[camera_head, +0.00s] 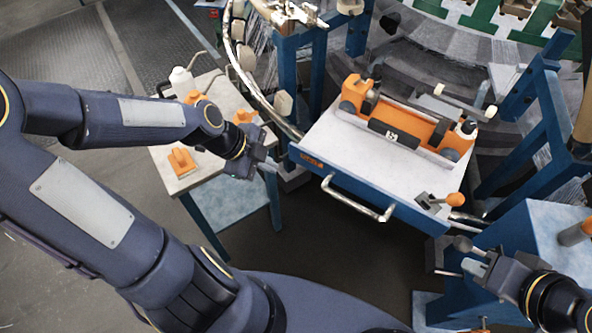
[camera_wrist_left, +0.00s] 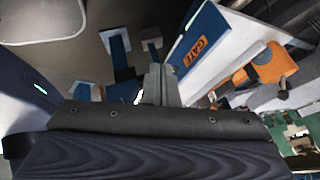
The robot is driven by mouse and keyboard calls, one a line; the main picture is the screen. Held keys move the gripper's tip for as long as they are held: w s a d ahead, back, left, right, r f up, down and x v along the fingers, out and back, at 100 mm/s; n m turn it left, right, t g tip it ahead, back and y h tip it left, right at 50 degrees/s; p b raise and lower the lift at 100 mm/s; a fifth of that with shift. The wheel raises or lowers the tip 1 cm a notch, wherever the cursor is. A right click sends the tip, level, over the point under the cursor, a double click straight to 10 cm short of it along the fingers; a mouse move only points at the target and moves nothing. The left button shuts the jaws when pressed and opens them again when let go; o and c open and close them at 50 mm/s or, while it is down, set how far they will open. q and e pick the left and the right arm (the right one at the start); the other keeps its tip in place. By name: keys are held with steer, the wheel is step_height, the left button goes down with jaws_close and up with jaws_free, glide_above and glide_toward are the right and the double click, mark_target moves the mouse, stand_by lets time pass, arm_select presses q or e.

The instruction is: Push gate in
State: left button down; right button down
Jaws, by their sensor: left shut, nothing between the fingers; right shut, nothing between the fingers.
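The gate (camera_head: 325,141) is a white-topped platform with a blue front edge and a silver bar handle (camera_head: 358,203). It juts out from between the blue posts of the loom. My left gripper (camera_head: 274,164) is shut and empty, close to the gate's left front corner. Its fingers point up at the centre of the left wrist view (camera_wrist_left: 160,84); contact with the gate cannot be told. My right gripper (camera_head: 468,256) is shut and empty, below the gate's right front corner.
An orange and black unit (camera_head: 410,122) sits on the gate, and an orange-knobbed lever (camera_head: 440,202) is at its right front corner. A side table (camera_head: 215,150) with a bottle and orange tools stands left. A blue box (camera_head: 545,235) stands right. Floor before the gate is open.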

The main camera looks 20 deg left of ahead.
arm_select(q)
steer(key=w+m, duration=0.1)
steer(key=b, duration=0.7)
glide_toward(312, 169)
step_height(312, 169, down, 4)
steer(key=s, duration=0.3)
steer(key=shift+m+t+h, duration=0.3)
steer(key=shift+w+d, duration=0.3)
steer(key=shift+w, duration=0.4)
steer(key=shift+w+d, duration=0.35)
steer(key=shift+w, duration=0.35)
steer(key=shift+w+d, duration=0.3)
steer(key=shift+w, duration=0.4)
